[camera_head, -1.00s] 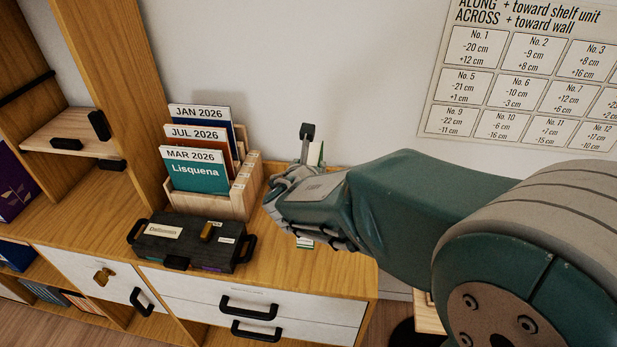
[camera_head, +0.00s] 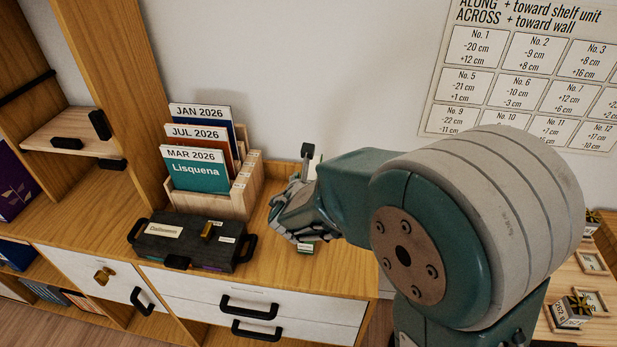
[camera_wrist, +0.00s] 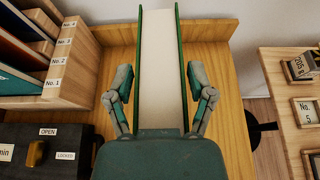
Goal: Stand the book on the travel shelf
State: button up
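A book with green covers and pale pages (camera_wrist: 162,70) stands on the wooden cabinet top, seen edge-on in the wrist view. My gripper also shows in the wrist view (camera_wrist: 161,92), open, one finger on each side of the book, with a visible gap at both covers. The shelf unit (camera_head: 120,95) is at the left. No label tells which shelf is the travel shelf.
A wooden sorter (camera_head: 242,190) holds upright dated folders left of my gripper. A dark latched box (camera_head: 190,242) lies in front of it. A wall chart (camera_head: 530,75) hangs behind.

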dwell(0.4)
jog(key=shift+s+r, duration=0.1)
jog(key=shift+r, duration=0.1)
jog(key=v, duration=1.1)
jog(key=shift+s, duration=0.4)
jog(key=s+d+r+m+g+h, duration=0.1)
jog(key=s+d+m+g+h, duration=0.2)
jog(key=d+m, duration=0.55)
jog(key=s+d+r+m+g, duration=0.1)
jog(key=s+d+m+g, duration=0.25)
jog(key=d+m, duration=0.45)
jog(key=s+a+r+m+g+y, duration=0.1)
jog(key=s+m+y, duration=0.4)
jog(key=s+m, duration=0.5)
jog(key=m, duration=0.6)
jog(key=shift+r, duration=0.3)
jog(key=shift+o, duration=0.4)
jog(key=shift+s+a+r+m+y, duration=0.2)
jog(key=shift+a+m+y, duration=0.15)
jog(key=shift+m, duration=0.3)
jog(key=shift+w, duration=0.1)
